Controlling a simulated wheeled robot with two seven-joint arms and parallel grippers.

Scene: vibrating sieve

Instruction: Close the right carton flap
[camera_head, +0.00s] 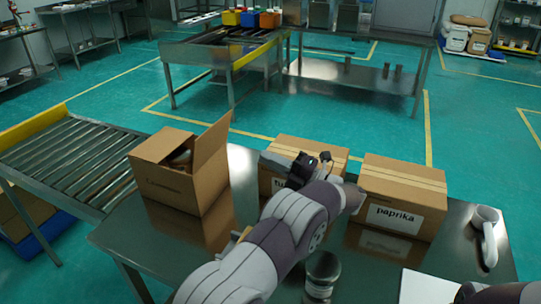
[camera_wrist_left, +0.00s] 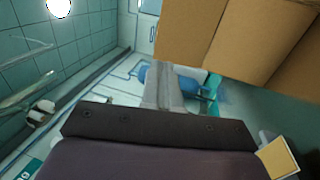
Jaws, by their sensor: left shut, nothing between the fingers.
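The open carton (camera_head: 178,180) stands on the left part of the metal table. Its right flap (camera_head: 212,150) stands up, leaning slightly outward to the right. Something pale shows inside the opening. My left gripper (camera_head: 300,169) is shut and empty, to the right of the open carton and apart from the flap. It is in front of the closed middle carton and partly covers it. In the left wrist view, brown cardboard (camera_wrist_left: 240,40) fills the upper right. My right gripper is not in view; a dark piece at the bottom right edge may be my right arm.
The closed middle carton (camera_head: 330,150) and the paprika carton (camera_head: 405,190) stand to the right on the table (camera_head: 140,232). A roller conveyor (camera_head: 75,155) adjoins at left.

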